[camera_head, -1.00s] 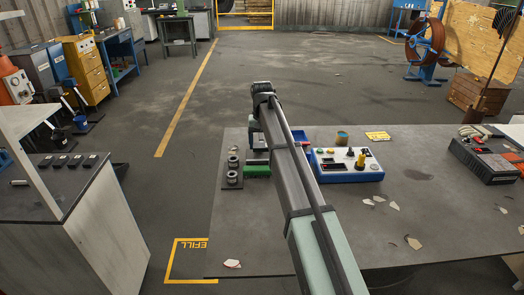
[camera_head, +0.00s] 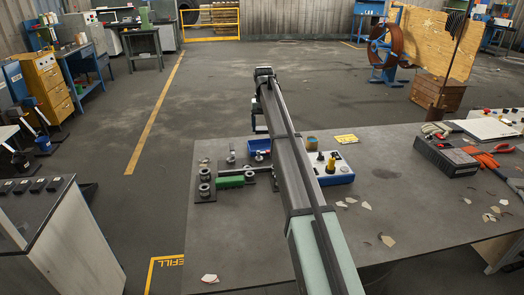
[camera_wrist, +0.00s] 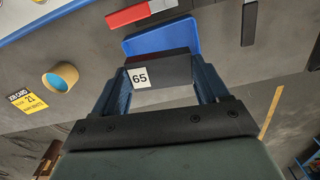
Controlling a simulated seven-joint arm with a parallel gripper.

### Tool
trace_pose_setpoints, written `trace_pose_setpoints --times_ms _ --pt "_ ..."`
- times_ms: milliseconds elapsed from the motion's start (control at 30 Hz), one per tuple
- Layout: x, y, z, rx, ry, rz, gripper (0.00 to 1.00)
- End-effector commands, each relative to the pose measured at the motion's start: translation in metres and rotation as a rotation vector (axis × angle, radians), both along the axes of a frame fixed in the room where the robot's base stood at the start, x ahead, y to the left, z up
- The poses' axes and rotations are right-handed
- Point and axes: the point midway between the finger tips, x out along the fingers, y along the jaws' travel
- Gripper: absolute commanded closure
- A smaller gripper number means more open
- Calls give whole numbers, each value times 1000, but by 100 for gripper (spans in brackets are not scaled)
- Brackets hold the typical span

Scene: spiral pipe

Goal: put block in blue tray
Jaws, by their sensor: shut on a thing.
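My gripper (camera_wrist: 160,68) is shut on a dark block (camera_wrist: 178,72) with a white "65" label, held between both fingers in the wrist view. The blue tray (camera_wrist: 165,38) shows just past the block, which overlaps the tray's edge in that view; I cannot tell the height between them. In the head view the blue tray (camera_head: 258,145) lies at the table's far edge, partly behind my arm. My gripper (camera_head: 260,122) is mostly hidden there by my own arm, and the block cannot be made out.
A green piece (camera_head: 230,181) and dark ring-shaped parts (camera_head: 204,182) lie left of my arm. A blue-and-white control box (camera_head: 338,172), an open can (camera_head: 312,143) and a yellow card (camera_head: 346,138) stand to the right.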

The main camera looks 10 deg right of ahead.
Motion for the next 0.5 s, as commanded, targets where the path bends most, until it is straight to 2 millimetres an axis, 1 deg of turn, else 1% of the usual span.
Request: trace_pose_setpoints --times_ms 33,133,267,367,500 --pt "14 1 3 1 -4 23 73" --pt "23 1 5 1 -11 77 73" --pt "20 1 4 1 -16 130 73" --pt "20 2 -1 2 -16 146 73" --pt "20 2 -18 2 -16 148 73"
